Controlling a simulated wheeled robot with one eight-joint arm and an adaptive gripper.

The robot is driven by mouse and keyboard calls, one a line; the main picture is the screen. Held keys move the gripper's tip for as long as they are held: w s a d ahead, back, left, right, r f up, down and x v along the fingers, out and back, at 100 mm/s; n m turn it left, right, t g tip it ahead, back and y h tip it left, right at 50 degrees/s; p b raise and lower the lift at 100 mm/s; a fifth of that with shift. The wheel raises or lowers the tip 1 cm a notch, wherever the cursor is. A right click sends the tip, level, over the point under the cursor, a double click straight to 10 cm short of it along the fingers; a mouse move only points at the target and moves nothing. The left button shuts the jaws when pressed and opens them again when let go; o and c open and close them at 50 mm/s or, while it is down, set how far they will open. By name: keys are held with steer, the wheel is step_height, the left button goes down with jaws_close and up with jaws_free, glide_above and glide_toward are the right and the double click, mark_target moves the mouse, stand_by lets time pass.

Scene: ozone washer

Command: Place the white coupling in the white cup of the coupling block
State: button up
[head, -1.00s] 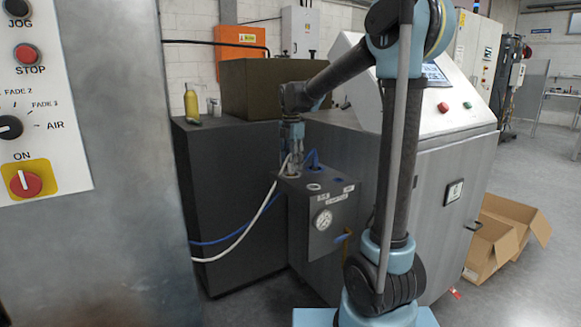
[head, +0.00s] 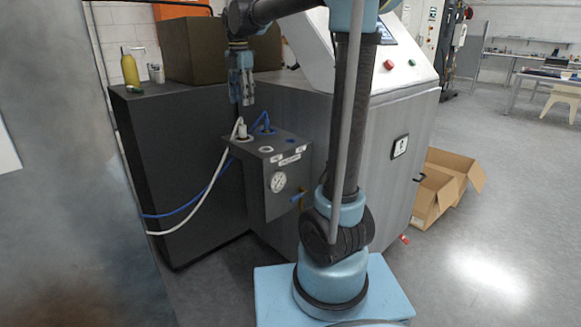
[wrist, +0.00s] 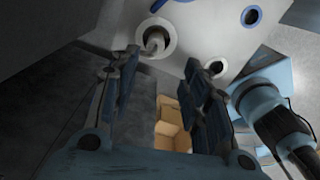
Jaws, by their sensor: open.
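The coupling block (head: 290,180) is a dark box with labels and a gauge on its front. The white coupling (head: 243,131), with a white hose on it, stands at the back left of the block's top. In the wrist view the coupling (wrist: 154,40) sits inside a white-ringed cup (wrist: 171,46). A second white-ringed cup (head: 266,149) is empty in front of it; it also shows in the wrist view (wrist: 216,68). My gripper (head: 242,102) is open and empty above the white coupling, apart from it. Its spread fingers show in the wrist view (wrist: 160,75).
A blue hose (head: 267,119) enters the block's top beside the white coupling. A blue-ringed hole (wrist: 252,15) is empty. The white hose (head: 200,198) hangs to the left. A dark cabinet with a yellow bottle (head: 130,69) stands left; cardboard boxes (head: 440,190) lie right.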

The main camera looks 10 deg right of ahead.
steer(key=s+d+f+m+t, duration=0.1)
steer(key=s+d+f+m, duration=0.4)
steer(key=s+d+m, duration=0.25)
steer(key=s+d+f+m, duration=0.4)
steer(key=s+d+m, duration=0.25)
steer(key=s, duration=0.25)
steer(key=s+d+f+m, duration=0.3)
steer(key=s+f+m, duration=0.3)
steer(key=s+f, duration=0.1)
steer(key=s+d+f+m+t, duration=0.1)
steer(key=s+d+f+m, duration=0.2)
steer(key=s+f+m, duration=0.3)
step_height(320, 180, down, 4)
steer(key=shift+s+d+f+m, duration=0.1)
steer(key=shift+s+d+m, duration=0.25)
steer(key=shift+s, duration=0.55)
